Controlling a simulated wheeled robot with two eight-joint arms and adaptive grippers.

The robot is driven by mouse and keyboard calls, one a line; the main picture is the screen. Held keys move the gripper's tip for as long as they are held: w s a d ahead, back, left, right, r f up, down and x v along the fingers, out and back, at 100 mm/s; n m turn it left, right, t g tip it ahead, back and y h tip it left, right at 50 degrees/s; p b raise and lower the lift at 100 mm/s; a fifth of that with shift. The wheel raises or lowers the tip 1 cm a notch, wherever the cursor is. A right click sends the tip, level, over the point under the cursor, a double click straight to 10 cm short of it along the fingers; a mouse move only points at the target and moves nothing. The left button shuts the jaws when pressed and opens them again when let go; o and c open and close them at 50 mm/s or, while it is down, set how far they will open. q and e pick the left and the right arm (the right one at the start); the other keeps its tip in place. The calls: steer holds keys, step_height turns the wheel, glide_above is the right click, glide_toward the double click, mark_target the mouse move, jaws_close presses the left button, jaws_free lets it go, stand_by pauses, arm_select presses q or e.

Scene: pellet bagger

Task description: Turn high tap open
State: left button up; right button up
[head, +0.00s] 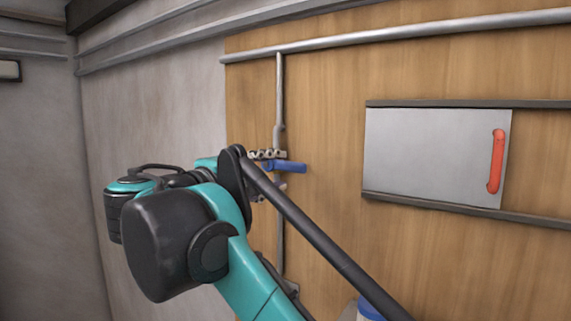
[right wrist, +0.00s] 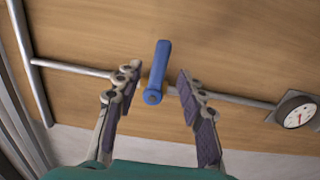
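The high tap has a blue lever handle (head: 288,167) on a vertical grey pipe (head: 280,85) fixed to the wooden panel. In the head view the lever points right, across the pipe. In the right wrist view the blue lever (right wrist: 157,72) stands between the two fingers. My right gripper (right wrist: 150,100) is open, with one finger on each side of the lever and a visible gap to each. In the head view my right gripper (head: 268,172) is at the tap, partly hidden by my arm. My left gripper is not in view.
A grey sliding plate (head: 430,150) with a red handle (head: 497,160) sits between dark rails on the right. A horizontal pipe (head: 400,35) runs above. A round gauge (right wrist: 297,111) shows in the right wrist view. A grey wall (head: 150,110) stands to the left.

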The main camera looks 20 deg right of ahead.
mark_target(290, 167)
steer(key=x, duration=0.4)
steer(key=shift+s, duration=0.15)
steer(key=shift+c, duration=0.3)
jaws_close()
steer(key=shift+p, duration=0.35)
